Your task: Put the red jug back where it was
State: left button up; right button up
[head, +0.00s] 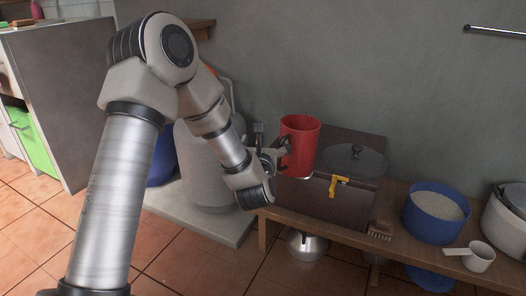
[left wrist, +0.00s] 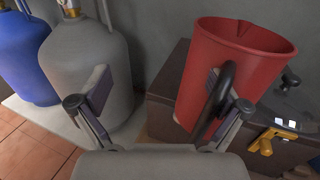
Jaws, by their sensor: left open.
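The red jug (head: 299,146) is upright at the left end of a dark brown box (head: 325,205) in the head view. In the left wrist view the jug (left wrist: 235,65) fills the upper right, with its black handle (left wrist: 222,92) facing my gripper. My left gripper (head: 272,152) is beside the jug on its left, fingers spread with nothing clamped between them. In the left wrist view, the right finger of the gripper (left wrist: 155,92) overlaps the handle; I cannot tell whether they touch. The jug's base is partly hidden. My right gripper is not in view.
A grey gas cylinder (head: 205,165) and a blue one (head: 162,160) stand left, behind my arm. A yellow tap-like piece (head: 337,187) is on the box front. Right of it are a brush (head: 380,231), a blue pot (head: 436,214) and a white cup (head: 478,257).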

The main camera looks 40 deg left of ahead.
pick_arm(q)
jog(key=v, duration=0.9)
jog(key=shift+r, duration=0.1)
jog(key=shift+w, duration=0.1)
grip_shut()
